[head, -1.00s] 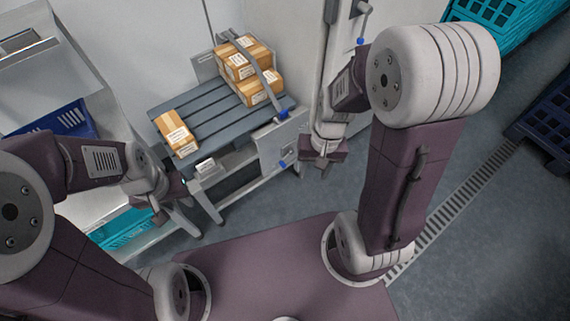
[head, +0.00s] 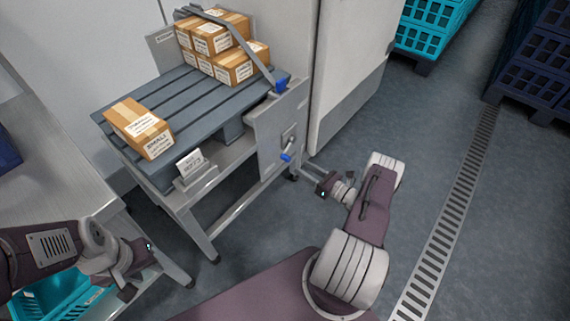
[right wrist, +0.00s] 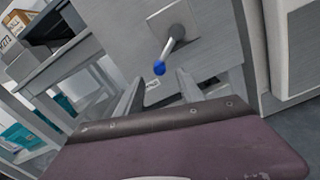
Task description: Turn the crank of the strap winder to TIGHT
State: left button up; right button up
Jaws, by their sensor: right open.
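The strap winder's crank shows in the head view with a blue knob (head: 286,157) on the grey side plate (head: 270,135) of the slatted stand. In the right wrist view the crank's metal arm (right wrist: 174,40) slants down from a square mount to the blue knob (right wrist: 160,68). My right gripper (head: 308,169) is open, just right of the crank. In the right wrist view its fingers (right wrist: 160,77) point toward the plate, with the knob appearing between their tips; contact is not visible. My left gripper (head: 142,270) is at lower left, away from the crank; its jaw state is unclear.
A strap (head: 240,42) runs over stacked cartons (head: 222,42) on the slatted deck (head: 195,105). A single carton (head: 139,128) sits near its left end. A tall light cabinet (head: 350,60) stands right of the winder. Floor at right is clear up to the crates (head: 440,20).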

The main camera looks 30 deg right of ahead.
aim_at(290, 160)
jog(key=b+x, duration=0.2)
jog(key=x, duration=0.5)
jog(key=shift+w+a+f+b, duration=0.15)
jog(key=shift+w+a+b, duration=0.15)
jog(key=shift+b, duration=0.1)
jog(key=shift+w, duration=0.3)
jog(key=shift+c, duration=0.4)
grip_shut()
jog(key=shift+a, duration=0.15)
